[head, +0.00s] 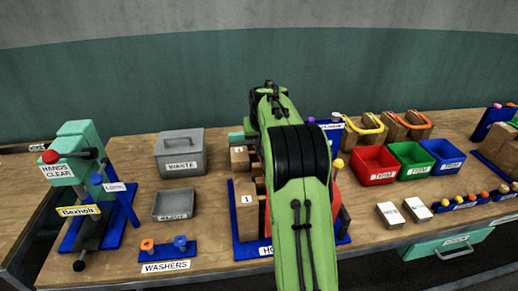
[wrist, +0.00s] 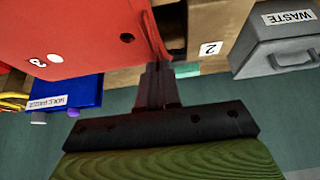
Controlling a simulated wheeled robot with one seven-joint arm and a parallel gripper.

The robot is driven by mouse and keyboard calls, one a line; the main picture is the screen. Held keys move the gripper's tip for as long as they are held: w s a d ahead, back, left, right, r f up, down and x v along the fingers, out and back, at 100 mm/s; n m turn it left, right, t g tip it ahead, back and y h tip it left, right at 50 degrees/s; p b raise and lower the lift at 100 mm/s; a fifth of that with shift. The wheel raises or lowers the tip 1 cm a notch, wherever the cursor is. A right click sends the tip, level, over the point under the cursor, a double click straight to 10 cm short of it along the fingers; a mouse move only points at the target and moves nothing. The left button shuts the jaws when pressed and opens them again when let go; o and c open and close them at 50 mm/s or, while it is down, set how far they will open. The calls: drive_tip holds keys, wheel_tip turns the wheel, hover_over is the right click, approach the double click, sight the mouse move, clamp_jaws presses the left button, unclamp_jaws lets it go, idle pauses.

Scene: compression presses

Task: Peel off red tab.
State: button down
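I cannot make out a separate red tab. My gripper (wrist: 158,72) has its dark fingers close together, at the lower right corner of the panel. Whether they pinch any red material is hidden. In the head view, red parts (head: 345,218) of the fixture show right of my green arm, which covers most of the fixture and my gripper.
Red (head: 374,165), green (head: 410,160) and blue (head: 442,156) bins stand right. A teal press (head: 75,160) is far left.

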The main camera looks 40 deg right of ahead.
drive_tip(key=shift+r, duration=0.3)
wheel_tip(320, 180, up, 6)
drive_tip(key=p, duration=0.6)
drive_tip(key=shift+f, duration=0.2)
